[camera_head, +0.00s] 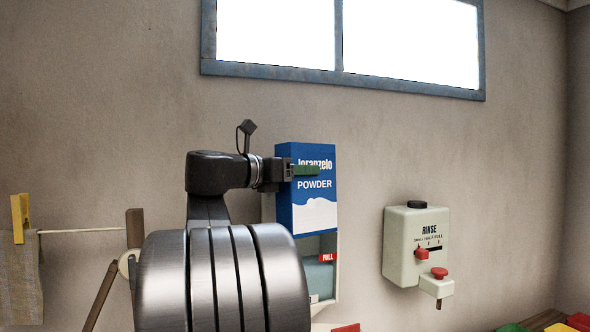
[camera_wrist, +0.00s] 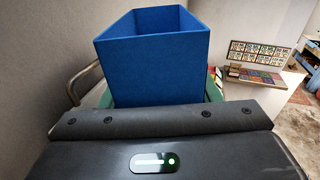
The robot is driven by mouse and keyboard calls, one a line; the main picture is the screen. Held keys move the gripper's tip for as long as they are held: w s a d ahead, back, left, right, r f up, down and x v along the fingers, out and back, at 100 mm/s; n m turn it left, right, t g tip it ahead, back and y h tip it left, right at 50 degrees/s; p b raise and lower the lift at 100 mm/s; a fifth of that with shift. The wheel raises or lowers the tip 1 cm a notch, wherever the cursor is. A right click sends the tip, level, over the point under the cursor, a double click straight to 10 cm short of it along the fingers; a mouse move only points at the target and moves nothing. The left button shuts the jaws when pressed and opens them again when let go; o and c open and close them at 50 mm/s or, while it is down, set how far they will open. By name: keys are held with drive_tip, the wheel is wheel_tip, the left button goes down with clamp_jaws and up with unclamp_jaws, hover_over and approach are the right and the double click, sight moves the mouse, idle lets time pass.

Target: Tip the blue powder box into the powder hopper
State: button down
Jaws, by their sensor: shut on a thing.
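The blue powder box (camera_head: 308,208), lettered "POWDER" with a white pattern low on its front, is held upright off the ground in the head view. My gripper (camera_head: 305,170) is shut on it, with a green finger pad across its front under the brand name. In the wrist view the box (camera_wrist: 165,65) shows an open top and blue inner walls; its bottom is hidden. The powder hopper (camera_head: 328,285), pale with a window and a red "FULL" label, is on the wall below and behind the box. The box and my arm hide much of it, including its top.
A pale rinse dispenser (camera_head: 405,245) with red knobs hangs on the wall to the right. A wooden post (camera_head: 134,228) and a line with a yellow peg (camera_head: 19,218) stand at the left. A window (camera_head: 340,45) is above. The wall between box and window is clear.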

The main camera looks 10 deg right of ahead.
drive_tip(key=shift+s+r+n+g+y+p, duration=0.2)
drive_tip(key=shift+r+n+p, duration=0.1)
drive_tip(key=shift+n+p, duration=0.4)
drive_tip(key=shift+s+r+n+g+y+p, duration=0.15)
drive_tip(key=shift+r+n+p, duration=0.1)
drive_tip(key=shift+n+p, duration=0.4)
drive_tip(key=shift+s+n+p, duration=0.15)
drive_tip(key=shift+n+p, duration=0.5)
drive_tip(key=shift+p, duration=1.95)
drive_tip(key=shift+s+f+n+g+y, duration=0.1)
drive_tip(key=shift+f+n+g+y, duration=0.25)
drive_tip(key=shift+n+g, duration=0.55)
drive_tip(key=shift+f, duration=0.15)
idle(0.4)
drive_tip(key=shift+f+n, duration=0.2)
drive_tip(key=shift+n, duration=0.3)
drive_tip(key=shift+f, duration=0.1)
idle(0.4)
drive_tip(key=shift+f+n, duration=0.25)
drive_tip(key=shift+n, duration=0.25)
drive_tip(key=shift+f+g, duration=0.15)
drive_tip(key=shift+g, duration=0.1)
idle(0.3)
drive_tip(key=shift+w+f+n, duration=0.2)
drive_tip(key=shift+f+n, duration=0.05)
drive_tip(key=shift+n, duration=0.15)
